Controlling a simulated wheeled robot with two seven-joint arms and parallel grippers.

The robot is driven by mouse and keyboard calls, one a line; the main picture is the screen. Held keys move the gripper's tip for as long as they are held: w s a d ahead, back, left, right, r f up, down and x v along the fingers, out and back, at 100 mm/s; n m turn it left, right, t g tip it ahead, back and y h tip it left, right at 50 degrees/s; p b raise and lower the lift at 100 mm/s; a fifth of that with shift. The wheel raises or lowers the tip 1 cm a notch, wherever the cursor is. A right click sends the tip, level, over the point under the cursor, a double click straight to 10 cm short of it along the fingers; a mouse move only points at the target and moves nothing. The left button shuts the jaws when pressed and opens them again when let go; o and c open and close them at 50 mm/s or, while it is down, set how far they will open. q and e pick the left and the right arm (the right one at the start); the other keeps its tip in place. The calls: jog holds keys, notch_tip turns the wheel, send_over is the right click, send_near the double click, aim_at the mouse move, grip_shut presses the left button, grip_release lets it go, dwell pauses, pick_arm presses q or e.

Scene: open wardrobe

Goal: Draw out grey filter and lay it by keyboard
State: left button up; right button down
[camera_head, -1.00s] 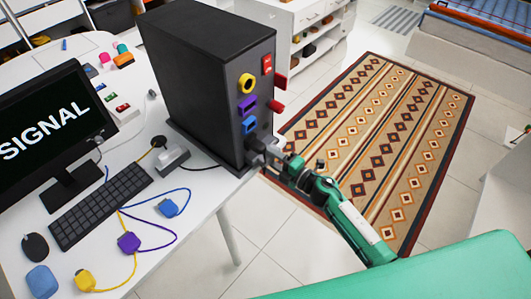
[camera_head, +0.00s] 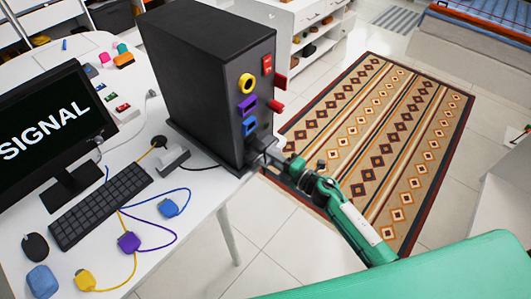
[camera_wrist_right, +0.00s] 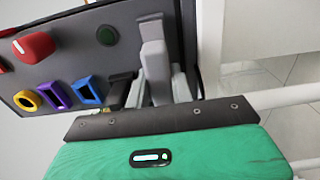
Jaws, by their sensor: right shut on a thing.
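The grey filter (camera_wrist_right: 155,70) is a pale grey slab low on the front of the black computer tower (camera_head: 205,75). In the right wrist view it stands between the fingers of my right gripper (camera_wrist_right: 157,92), which is shut on it. In the head view my right gripper (camera_head: 261,148) is at the tower's lower front corner and largely hides the filter. How far the filter sits in the tower cannot be told. The black keyboard (camera_head: 100,205) lies on the white desk, left of the tower. My left gripper is not in view.
A yellow ring (camera_head: 246,83), purple and blue ports and red parts are on the tower's front, close to my gripper. Coloured plugs with cables, including a purple one (camera_head: 129,242), lie near the keyboard. A grey block (camera_head: 172,159) stands between keyboard and tower. A monitor (camera_head: 50,125) stands behind the keyboard.

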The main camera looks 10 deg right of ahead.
jog(key=shift+v, duration=1.85)
dwell(1.2)
jog(key=v, duration=0.3)
jog(key=shift+s+d, duration=0.2)
jog(key=shift+s, duration=0.05)
dwell(0.4)
jog(key=shift+r, duration=0.1)
